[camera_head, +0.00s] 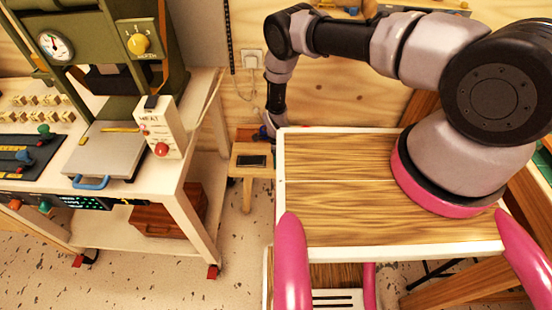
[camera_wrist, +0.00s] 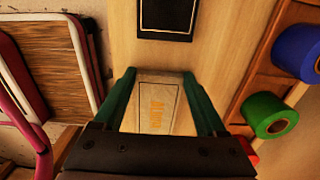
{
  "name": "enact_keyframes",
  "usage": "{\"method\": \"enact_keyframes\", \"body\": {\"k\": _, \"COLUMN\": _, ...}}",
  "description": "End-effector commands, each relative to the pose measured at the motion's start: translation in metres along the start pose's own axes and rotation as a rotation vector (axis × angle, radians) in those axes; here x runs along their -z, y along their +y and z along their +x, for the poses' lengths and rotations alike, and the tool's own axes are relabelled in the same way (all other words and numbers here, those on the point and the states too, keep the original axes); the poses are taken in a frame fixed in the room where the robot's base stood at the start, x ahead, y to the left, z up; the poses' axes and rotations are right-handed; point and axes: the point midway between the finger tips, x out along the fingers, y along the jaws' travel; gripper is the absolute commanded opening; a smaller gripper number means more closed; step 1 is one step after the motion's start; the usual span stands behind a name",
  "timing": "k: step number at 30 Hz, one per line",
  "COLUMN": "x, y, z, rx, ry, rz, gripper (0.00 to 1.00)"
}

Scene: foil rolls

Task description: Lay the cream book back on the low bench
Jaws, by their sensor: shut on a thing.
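The cream book (camera_wrist: 158,112), with orange lettering and a thin dark outline on its cover, sits between the two green fingers of my gripper (camera_wrist: 158,76) in the wrist view. The fingers are shut on its sides. The low bench (camera_wrist: 205,60) is a pale wooden surface beneath and beyond the book; I cannot tell whether the book touches it. In the head view the low bench (camera_head: 247,176) stands on the floor past my platform. My gripper and the book are mostly hidden there behind my platform's edge.
A black rectangular item (camera_wrist: 167,18) lies on the bench ahead of the book. It also shows in the head view (camera_head: 253,161). A green roll (camera_wrist: 270,116) and a blue roll (camera_wrist: 300,52) sit close on the right. A white workbench (camera_head: 190,185) with a press stands left.

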Motion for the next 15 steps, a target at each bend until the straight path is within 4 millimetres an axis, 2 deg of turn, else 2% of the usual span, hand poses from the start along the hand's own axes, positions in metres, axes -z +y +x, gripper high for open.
{"method": "enact_keyframes", "body": {"k": 5, "x": 0.0000, "y": 0.0001, "z": 0.0024, "rx": 0.000, "ry": 0.000, "rz": 0.000, "gripper": 0.07}}
{"method": "enact_keyframes", "body": {"k": 6, "x": -0.0002, "y": -0.0002, "z": 0.0029, "rx": 0.000, "ry": 0.000, "rz": -0.001, "gripper": 0.78}}
{"method": "enact_keyframes", "body": {"k": 8, "x": -0.0003, "y": -0.0003, "z": 0.0024, "rx": 0.000, "ry": 0.000, "rz": -0.001, "gripper": 1.00}}
{"method": "enact_keyframes", "body": {"k": 15, "x": -0.0001, "y": -0.0001, "z": 0.0019, "rx": 0.000, "ry": 0.000, "rz": 0.000, "gripper": 1.00}}
